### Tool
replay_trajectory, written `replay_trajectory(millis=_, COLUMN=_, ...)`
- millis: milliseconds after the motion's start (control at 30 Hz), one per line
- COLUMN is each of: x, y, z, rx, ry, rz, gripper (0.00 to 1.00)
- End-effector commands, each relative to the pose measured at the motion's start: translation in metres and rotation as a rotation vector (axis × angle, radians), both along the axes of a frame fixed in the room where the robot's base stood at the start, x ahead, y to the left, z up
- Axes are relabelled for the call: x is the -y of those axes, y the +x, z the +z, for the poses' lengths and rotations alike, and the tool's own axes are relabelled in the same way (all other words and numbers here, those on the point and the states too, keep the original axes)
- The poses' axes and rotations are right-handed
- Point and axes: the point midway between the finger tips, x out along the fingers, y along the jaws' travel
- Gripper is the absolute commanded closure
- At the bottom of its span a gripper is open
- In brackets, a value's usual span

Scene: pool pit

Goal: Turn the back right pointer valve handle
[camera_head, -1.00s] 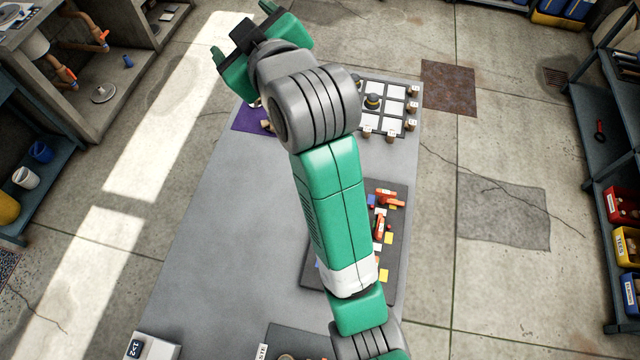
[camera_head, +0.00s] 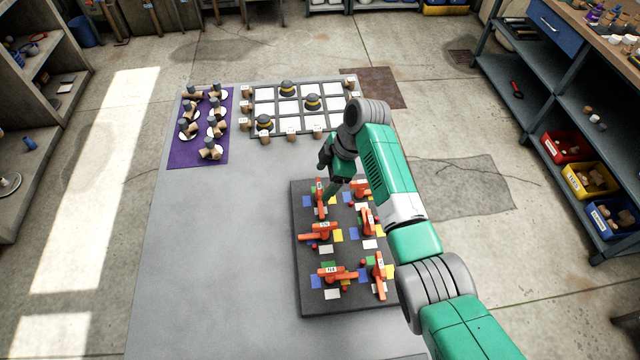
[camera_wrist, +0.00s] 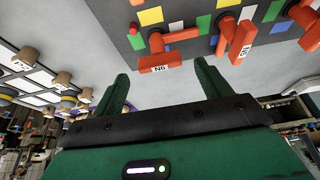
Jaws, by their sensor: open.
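The back right pointer valve handle (camera_head: 361,189) is orange-red on a dark board (camera_head: 308,292) and lies roughly sideways, partly hidden by my arm. The back left handle (camera_head: 320,203) points roughly front to back. My gripper (camera_head: 331,189) is above the back of the board, between these two handles in the picture; contact cannot be told. In the wrist view my gripper (camera_wrist: 162,85) is open with nothing between its fingers. A handle marked N6 (camera_wrist: 166,63) and another handle (camera_wrist: 239,44) show beyond them. I cannot make out the back right handle there.
Several more orange-red handles, such as the middle left one (camera_head: 318,233), stand close together. A gridded tray (camera_head: 290,106) and a purple mat (camera_head: 178,156) lie behind. The table (camera_head: 220,250) is clear left of the board. A shelf (camera_head: 560,150) stands at the right.

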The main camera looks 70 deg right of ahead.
Motion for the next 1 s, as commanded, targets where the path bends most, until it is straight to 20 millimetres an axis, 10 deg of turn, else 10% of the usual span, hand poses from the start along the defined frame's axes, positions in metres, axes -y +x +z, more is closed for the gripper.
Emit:
replay_trajectory(millis=467, x=-0.005, y=0.009, z=-0.024, rx=0.001, ry=-0.002, rz=-0.001, gripper=0.24)
replay_trajectory(millis=700, x=-0.005, y=0.009, z=-0.024, rx=0.001, ry=-0.002, rz=-0.001, gripper=0.68)
replay_trajectory(millis=1000, x=-0.006, y=0.009, z=-0.022, rx=0.001, ry=0.000, rz=-0.037, gripper=0.68)
